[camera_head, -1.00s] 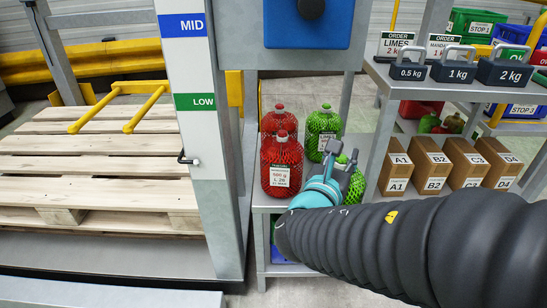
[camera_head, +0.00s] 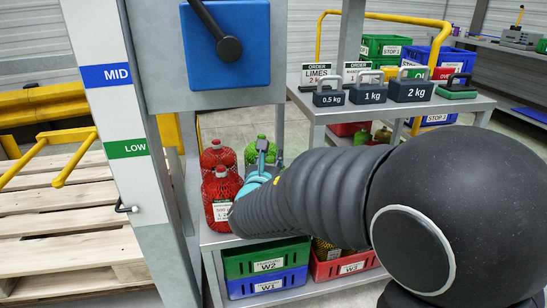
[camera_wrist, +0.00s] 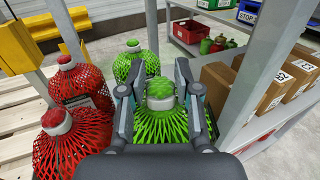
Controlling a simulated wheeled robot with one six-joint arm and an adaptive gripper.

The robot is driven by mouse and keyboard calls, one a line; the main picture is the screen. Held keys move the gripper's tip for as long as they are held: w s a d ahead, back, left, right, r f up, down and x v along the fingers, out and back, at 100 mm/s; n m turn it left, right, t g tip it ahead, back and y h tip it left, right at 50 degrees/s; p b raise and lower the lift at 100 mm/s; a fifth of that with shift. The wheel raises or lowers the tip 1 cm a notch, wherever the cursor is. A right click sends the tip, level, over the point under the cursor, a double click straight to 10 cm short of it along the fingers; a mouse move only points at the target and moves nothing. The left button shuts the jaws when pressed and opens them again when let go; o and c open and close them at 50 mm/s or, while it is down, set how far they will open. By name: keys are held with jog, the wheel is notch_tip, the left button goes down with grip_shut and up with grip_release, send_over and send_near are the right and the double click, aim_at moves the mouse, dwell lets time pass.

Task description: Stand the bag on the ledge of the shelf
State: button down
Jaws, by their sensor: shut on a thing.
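My gripper (camera_wrist: 158,82) is shut on a green net bag (camera_wrist: 160,125) with a white collar, one finger on each side of its neck. The bag looks upright in the wrist view; whether its base touches the shelf is hidden. In the head view my gripper (camera_head: 264,160) is partly hidden by my arm. The grey metal shelf (camera_head: 222,240) bears two red net bags (camera_head: 221,200) (camera_head: 217,155) on the left. Another green net bag (camera_head: 262,146) stands behind my gripper; it also shows in the wrist view (camera_wrist: 130,62).
A grey post with MID and LOW labels (camera_head: 110,100) stands at left. Green and blue crates (camera_head: 266,262) and a red crate (camera_head: 345,268) are below the shelf. A bench with weights (camera_head: 372,93) is at right. Cardboard boxes (camera_wrist: 245,90) stand right of my gripper.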

jog(key=w, duration=0.4)
jog(key=shift+w+d+r, duration=0.1)
jog(key=shift+w+d, duration=0.1)
jog(key=shift+d, duration=0.05)
jog(key=shift+w, duration=0.3)
jog(key=shift+f, duration=1.9)
jog(key=c, duration=0.8)
grip_release()
